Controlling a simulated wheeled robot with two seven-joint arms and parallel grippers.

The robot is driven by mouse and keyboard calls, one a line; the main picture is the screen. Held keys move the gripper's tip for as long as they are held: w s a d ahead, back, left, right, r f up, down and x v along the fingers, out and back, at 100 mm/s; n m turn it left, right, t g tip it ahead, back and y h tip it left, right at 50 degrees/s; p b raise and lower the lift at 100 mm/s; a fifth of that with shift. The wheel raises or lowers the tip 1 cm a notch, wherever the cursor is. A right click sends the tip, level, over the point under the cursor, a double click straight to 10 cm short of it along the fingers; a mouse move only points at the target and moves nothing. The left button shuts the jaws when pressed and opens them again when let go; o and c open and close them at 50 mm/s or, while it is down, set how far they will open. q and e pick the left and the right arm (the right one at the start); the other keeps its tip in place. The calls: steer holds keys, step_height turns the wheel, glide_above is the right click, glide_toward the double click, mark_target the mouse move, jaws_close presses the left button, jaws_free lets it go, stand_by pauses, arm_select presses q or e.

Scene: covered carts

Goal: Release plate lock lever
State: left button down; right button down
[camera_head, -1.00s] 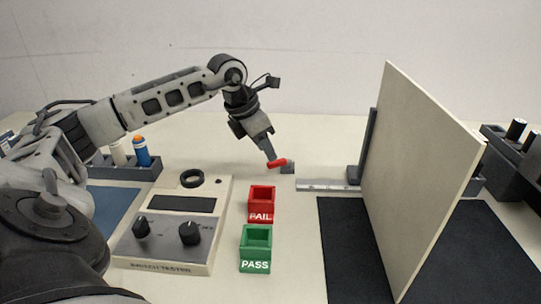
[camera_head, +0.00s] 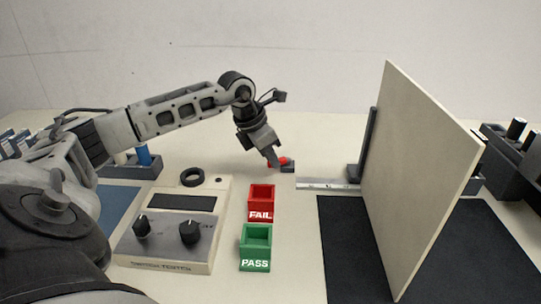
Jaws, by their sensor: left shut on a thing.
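The gripper's fingers hide part of the lever. A large pale plate (camera_head: 415,175) stands upright to the right, across the rail. My right gripper is not in view.
A red FAIL bin (camera_head: 261,203) and a green PASS bin (camera_head: 255,248) stand in front of the lever. A tester box (camera_head: 170,232) with knobs is at left. A dark mat (camera_head: 345,250) lies by the plate. A dark rack (camera_head: 512,165) stands at far right.

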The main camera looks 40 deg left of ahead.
arm_select(q)
steer(key=shift+w+a+m+h, duration=0.2)
steer(key=shift+a+m+h, duration=0.2)
steer(key=shift+m, duration=0.6)
steer(key=c, duration=1.4)
jaws_free()
steer(key=shift+r, duration=0.15)
steer(key=v, duration=1.5)
steer(key=shift+r, duration=0.4)
